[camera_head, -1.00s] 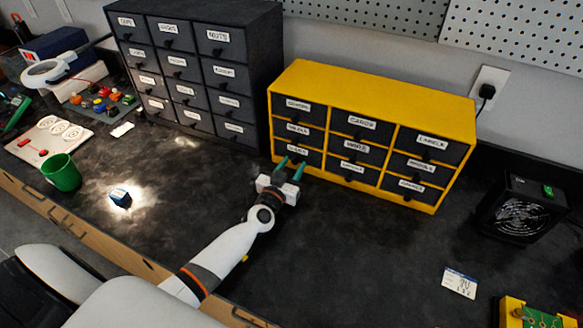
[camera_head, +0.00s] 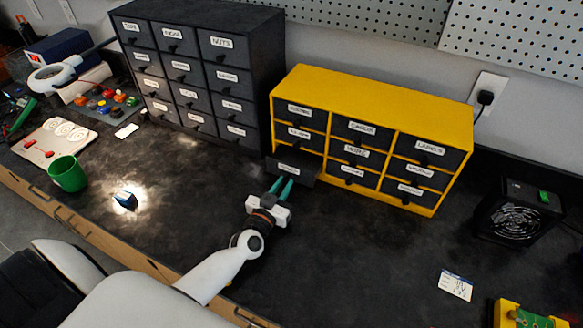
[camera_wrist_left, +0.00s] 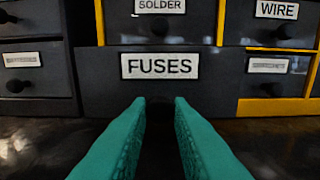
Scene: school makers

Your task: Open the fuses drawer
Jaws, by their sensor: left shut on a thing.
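The fuses drawer (camera_head: 293,171) is the bottom left drawer of the yellow cabinet (camera_head: 372,100), and it stands pulled out from the cabinet's front. Its "FUSES" label reads clearly in the left wrist view (camera_wrist_left: 160,66). My left gripper (camera_head: 281,186) is in front of the drawer, its green fingers pointing at it. In the left wrist view the fingers (camera_wrist_left: 160,104) reach below the label and are shut on the drawer's dark knob, which is hard to make out between them. My right gripper is not in view.
A dark drawer cabinet (camera_head: 265,80) stands to the left of the yellow one. A black fan box (camera_head: 517,211) and a white card (camera_head: 456,284) lie to the right. A green cup (camera_head: 67,174) and a small blue block (camera_head: 126,200) are at left.

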